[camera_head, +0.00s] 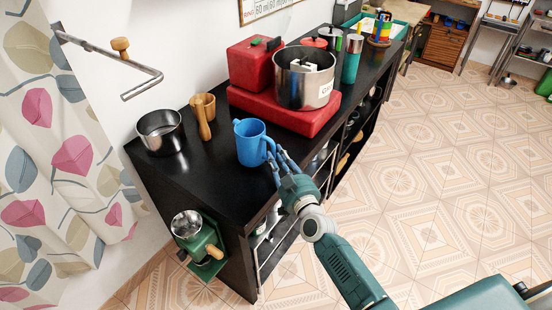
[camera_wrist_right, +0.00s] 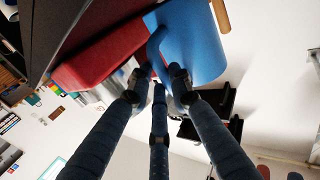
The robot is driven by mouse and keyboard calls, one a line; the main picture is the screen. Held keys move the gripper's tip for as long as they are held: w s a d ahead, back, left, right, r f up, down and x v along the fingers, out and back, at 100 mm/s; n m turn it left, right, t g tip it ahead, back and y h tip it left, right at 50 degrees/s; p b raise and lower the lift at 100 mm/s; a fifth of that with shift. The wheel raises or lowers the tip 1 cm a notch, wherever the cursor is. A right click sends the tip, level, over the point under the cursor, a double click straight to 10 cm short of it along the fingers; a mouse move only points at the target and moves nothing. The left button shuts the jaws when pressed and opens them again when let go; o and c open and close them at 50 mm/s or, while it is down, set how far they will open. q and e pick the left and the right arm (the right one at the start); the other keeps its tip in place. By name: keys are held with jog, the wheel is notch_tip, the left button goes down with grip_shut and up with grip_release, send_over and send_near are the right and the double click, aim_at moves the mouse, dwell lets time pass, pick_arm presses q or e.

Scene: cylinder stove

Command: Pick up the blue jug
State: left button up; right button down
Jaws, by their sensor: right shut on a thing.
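The blue jug (camera_head: 250,144) stands upright at the front edge of the black counter (camera_head: 190,185), with its handle towards the right. My right gripper (camera_head: 277,162) reaches in from the lower right and is shut on the jug's handle. In the right wrist view the blue jug (camera_wrist_right: 190,48) fills the upper middle, and the fingers of my right gripper (camera_wrist_right: 158,78) close around its handle. From these views I cannot tell whether the jug is clear of the counter. My left gripper does not show.
A red block (camera_head: 285,108) bearing a steel pot (camera_head: 304,80) lies just behind the jug. A wooden mortar (camera_head: 203,107) and a small steel pot (camera_head: 160,131) stand to its left. A green grinder (camera_head: 200,243) hangs on the counter's end. The tiled floor at right is open.

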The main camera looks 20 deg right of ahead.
notch_tip(320, 180, up, 18)
jog(key=p, duration=0.3)
jog(key=shift+r, duration=0.15)
jog(key=shift+s, duration=0.1)
